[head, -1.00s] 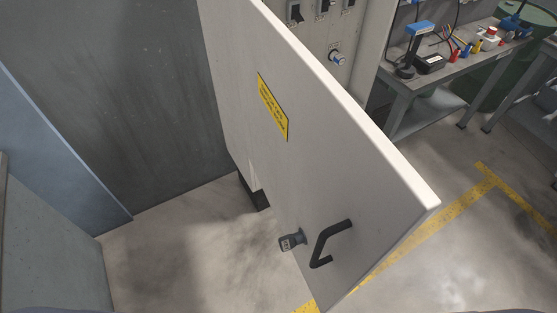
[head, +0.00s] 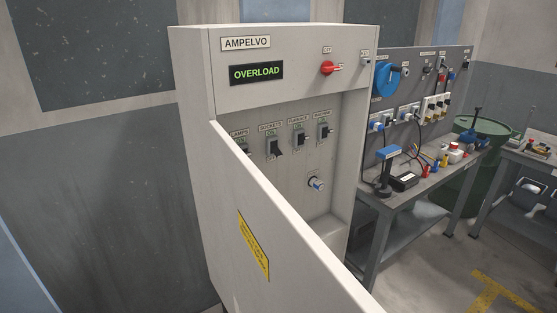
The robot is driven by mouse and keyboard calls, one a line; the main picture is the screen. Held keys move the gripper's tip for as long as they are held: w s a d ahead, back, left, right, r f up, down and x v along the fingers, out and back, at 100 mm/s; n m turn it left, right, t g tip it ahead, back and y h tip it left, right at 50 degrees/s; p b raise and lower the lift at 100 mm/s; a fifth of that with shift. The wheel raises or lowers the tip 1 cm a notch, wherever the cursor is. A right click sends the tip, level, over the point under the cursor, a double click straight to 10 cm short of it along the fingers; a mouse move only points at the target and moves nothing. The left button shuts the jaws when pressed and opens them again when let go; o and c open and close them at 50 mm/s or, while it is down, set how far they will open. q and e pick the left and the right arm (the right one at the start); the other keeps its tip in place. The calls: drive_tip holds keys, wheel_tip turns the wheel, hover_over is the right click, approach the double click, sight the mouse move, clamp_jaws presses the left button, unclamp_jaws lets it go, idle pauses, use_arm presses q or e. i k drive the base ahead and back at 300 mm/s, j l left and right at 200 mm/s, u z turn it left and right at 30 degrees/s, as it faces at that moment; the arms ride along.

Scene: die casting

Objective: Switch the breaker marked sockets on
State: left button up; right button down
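The grey AMPELVO cabinet (head: 228,100) stands in the middle with its door (head: 262,215) swung open towards me. Inside is a row of several breakers. The breaker marked sockets (head: 275,148) is second from the left, a black toggle on a light plate under its label. Its exact lever position is hard to tell at this size. The lamps breaker (head: 243,149) to its left is partly hidden by the door edge. Two more breakers (head: 302,141) (head: 324,132) are to its right. A display (head: 256,73) reads OVERLOAD. Neither gripper is in view.
The open door screens the lower left of the cabinet. A red rotary switch (head: 327,68) and a key switch (head: 366,57) are at top right; a round knob (head: 316,184) is below the breakers. A workbench (head: 408,190) with tools stands right. Floor at lower right is clear.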

sight(277, 152)
drive_tip(key=l, duration=0.5)
drive_tip(key=i+l+u, duration=0.2)
drive_tip(key=l, duration=0.35)
drive_tip(key=l+u, duration=0.25)
drive_tip(key=l, duration=0.3)
drive_tip(key=i+l+u, duration=0.2)
drive_tip(key=l, duration=0.4)
drive_tip(key=i+l+u, duration=0.2)
drive_tip(key=i, duration=0.2)
drive_tip(key=i+l+u, duration=0.15)
drive_tip(key=i+l, duration=0.15)
